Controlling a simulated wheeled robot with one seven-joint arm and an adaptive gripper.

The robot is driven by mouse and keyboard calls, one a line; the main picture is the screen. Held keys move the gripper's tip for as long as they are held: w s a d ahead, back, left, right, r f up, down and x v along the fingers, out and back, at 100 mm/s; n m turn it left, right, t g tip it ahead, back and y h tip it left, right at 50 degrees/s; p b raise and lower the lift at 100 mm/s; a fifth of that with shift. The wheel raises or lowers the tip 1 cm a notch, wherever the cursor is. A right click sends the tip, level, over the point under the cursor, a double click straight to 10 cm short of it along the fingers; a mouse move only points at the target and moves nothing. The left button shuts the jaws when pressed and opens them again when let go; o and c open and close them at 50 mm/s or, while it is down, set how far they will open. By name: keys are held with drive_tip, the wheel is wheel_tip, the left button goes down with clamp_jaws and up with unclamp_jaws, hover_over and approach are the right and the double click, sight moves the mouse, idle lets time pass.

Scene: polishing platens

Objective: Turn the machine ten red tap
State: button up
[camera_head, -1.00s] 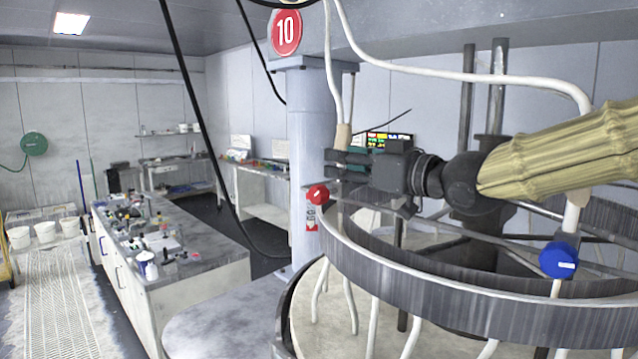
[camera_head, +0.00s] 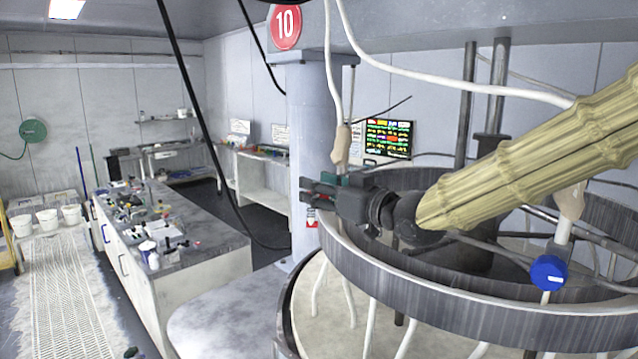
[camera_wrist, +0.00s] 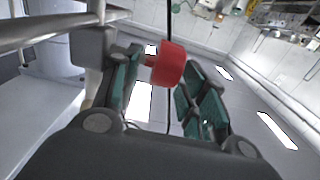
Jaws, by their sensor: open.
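The machine carries a round red sign with the number 10 (camera_head: 286,27) on its column. The fingers are open. A blue tap (camera_head: 549,273) sits on a white pipe at the right of the ring.
The grey metal ring (camera_head: 440,297) and white hoses surround the platen below my arm. The column (camera_head: 312,130) stands just behind my gripper. A black cable (camera_head: 200,115) hangs to the left.

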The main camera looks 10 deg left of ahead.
drive_tip(key=shift+w+a, duration=0.15)
drive_tip(key=shift+a, duration=0.15)
clamp_jaws()
drive_tip(key=shift+r+g+p, duration=0.2)
drive_tip(key=shift+g+p, duration=0.1)
drive_tip(key=shift+p, duration=0.35)
drive_tip(key=shift+f+h+p, duration=0.15)
drive_tip(key=shift+h+p, duration=0.25)
drive_tip(key=shift+h, duration=0.1)
unclamp_jaws()
